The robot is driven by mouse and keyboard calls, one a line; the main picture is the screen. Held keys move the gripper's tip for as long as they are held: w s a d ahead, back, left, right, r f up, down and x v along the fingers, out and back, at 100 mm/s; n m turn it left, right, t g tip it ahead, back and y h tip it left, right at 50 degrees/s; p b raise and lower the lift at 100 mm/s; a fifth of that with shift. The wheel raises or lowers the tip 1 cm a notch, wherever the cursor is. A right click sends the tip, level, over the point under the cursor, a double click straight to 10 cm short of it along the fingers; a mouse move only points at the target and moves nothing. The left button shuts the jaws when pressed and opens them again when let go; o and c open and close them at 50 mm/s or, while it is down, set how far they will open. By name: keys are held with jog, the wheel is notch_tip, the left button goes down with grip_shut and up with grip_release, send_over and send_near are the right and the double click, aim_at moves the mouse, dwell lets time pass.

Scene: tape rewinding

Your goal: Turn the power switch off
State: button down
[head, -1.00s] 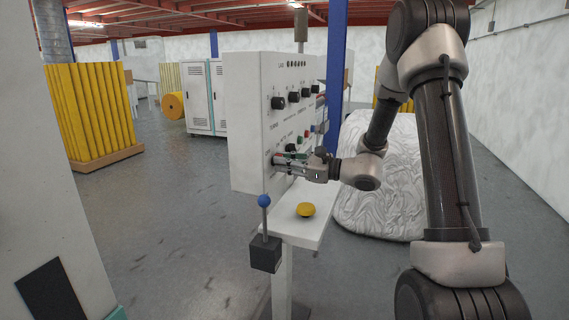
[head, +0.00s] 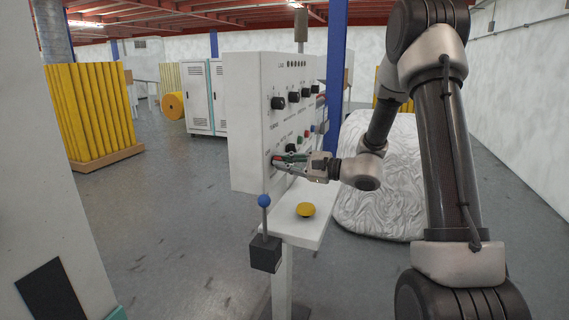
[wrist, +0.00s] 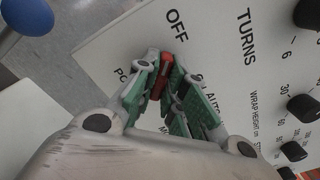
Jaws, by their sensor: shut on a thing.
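The white control panel (head: 246,125) stands upright ahead of me, with black knobs and printed labels. The red power switch (wrist: 165,66) is low on the panel's face, between the tips of my gripper (wrist: 160,72). In the wrist view its OFF label is just above it, and a partly hidden label is below. My gripper's green-padded fingers are shut on the switch, one on each side. The head view also shows my gripper (head: 279,160) against the panel's lower left. Its fingers hide part of the switch, so I cannot tell its exact setting.
A white ledge (head: 284,234) below the panel carries a yellow button (head: 306,209). A blue-balled lever (head: 264,201) stands at its front corner, below my gripper. Black knobs (wrist: 308,108) line the panel beside it. A wrapped white bundle (head: 372,215) is behind the arm.

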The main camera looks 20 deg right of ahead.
dwell(0.3)
jog(key=c, duration=1.5)
grip_release()
jog(key=shift+w, duration=0.1)
jog(key=v, duration=1.2)
